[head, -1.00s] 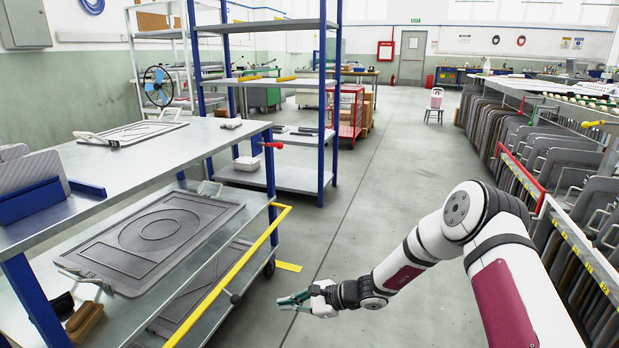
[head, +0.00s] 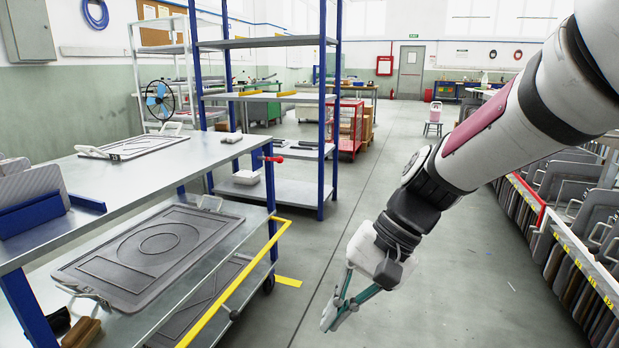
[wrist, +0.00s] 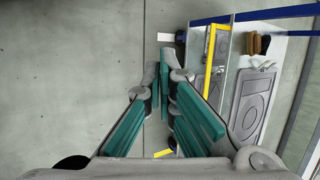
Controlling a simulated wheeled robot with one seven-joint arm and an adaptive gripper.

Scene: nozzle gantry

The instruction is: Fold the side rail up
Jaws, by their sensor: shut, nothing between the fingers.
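The yellow side rail (head: 235,288) runs along the right side of the cart, at about the height of its lower shelf (head: 221,272). It also shows in the wrist view (wrist: 208,85), right of my fingers. My gripper (head: 334,312) points downward over the open floor, to the right of the rail and apart from it. Its teal fingers are shut and empty; they also show in the wrist view (wrist: 166,68). The rail's near end is cut off by the lower picture edge in the head view.
A red-ended lever (head: 272,158) sticks out at the top corner. A blue-posted rack (head: 325,110) stands behind. Panel racks (head: 560,220) line the right.

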